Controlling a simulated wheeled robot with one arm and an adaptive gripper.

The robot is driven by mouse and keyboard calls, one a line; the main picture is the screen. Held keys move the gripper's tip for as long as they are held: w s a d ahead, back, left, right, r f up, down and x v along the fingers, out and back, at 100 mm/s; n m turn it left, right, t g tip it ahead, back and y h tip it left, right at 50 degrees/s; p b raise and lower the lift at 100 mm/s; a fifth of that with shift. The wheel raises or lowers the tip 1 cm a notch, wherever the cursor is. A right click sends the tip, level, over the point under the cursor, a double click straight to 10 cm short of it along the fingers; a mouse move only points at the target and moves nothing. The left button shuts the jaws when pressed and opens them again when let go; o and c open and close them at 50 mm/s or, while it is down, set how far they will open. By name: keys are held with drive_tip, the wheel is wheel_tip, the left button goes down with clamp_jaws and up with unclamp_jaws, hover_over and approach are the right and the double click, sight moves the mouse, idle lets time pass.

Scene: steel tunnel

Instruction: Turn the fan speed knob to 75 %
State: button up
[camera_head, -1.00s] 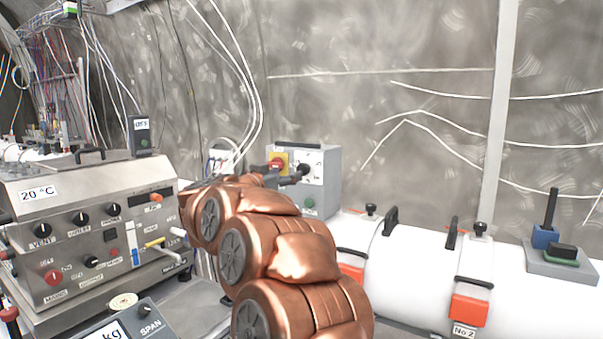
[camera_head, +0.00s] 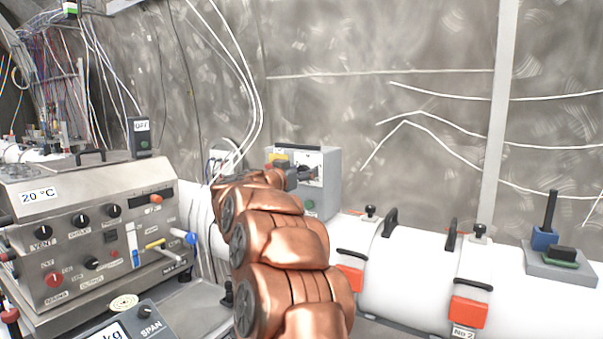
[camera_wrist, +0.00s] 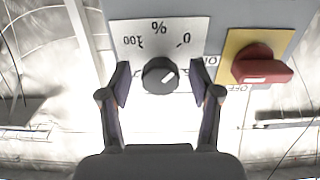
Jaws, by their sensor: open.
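The fan speed knob (camera_wrist: 160,75) is a round black knob with a white mark, on a white scale plate (camera_wrist: 135,40) reading 0, % and 100, upside down in the wrist view. The white mark points to the upper right of that picture, on the side of the 0. My gripper (camera_wrist: 163,84) is open, with one finger on each side of the knob and gaps between them and it. In the head view, my gripper (camera_head: 300,175) is in front of the grey control box (camera_head: 328,185), and the knob cannot be made out clearly.
A red rotary switch (camera_wrist: 262,65) on a yellow plate sits close beside the right finger in the wrist view. A green button (camera_head: 310,204) is low on the box. A steel panel (camera_head: 85,230) stands left, and a white pipe (camera_head: 400,265) lies right.

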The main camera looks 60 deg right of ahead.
drive_tip(key=c, duration=1.1)
drive_tip(key=shift+c, duration=0.2)
